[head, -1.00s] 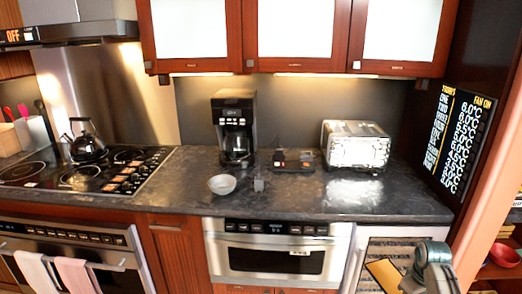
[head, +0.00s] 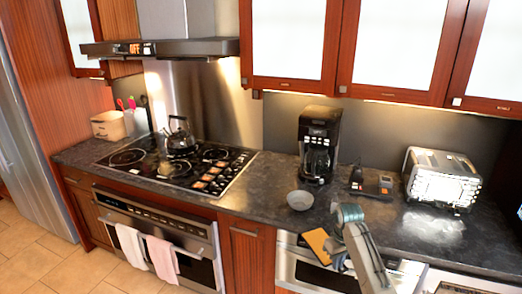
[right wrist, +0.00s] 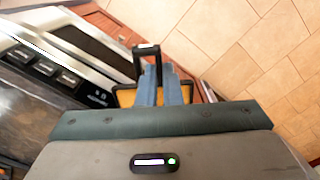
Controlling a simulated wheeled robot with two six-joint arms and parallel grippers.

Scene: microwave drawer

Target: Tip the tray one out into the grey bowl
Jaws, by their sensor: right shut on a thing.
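The grey bowl (head: 300,200) stands upright on the dark counter near its front edge, in the head view; its inside looks empty. My right gripper (head: 336,246) is shut on the tray, an orange-yellow flat piece (head: 318,243), in front of the counter, below and right of the bowl and apart from it. In the right wrist view the gripper fingers (right wrist: 160,80) close on the tray's dark upright part (right wrist: 147,62), with its yellow surface (right wrist: 126,97) behind. Whether anything lies on the tray is hidden. My left gripper is not in view.
A coffee maker (head: 319,145) stands behind the bowl, with a small dark device (head: 371,183) and a toaster oven (head: 442,178) to the right. The stove (head: 180,168) with a kettle (head: 180,135) is left. Counter left of the bowl is clear.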

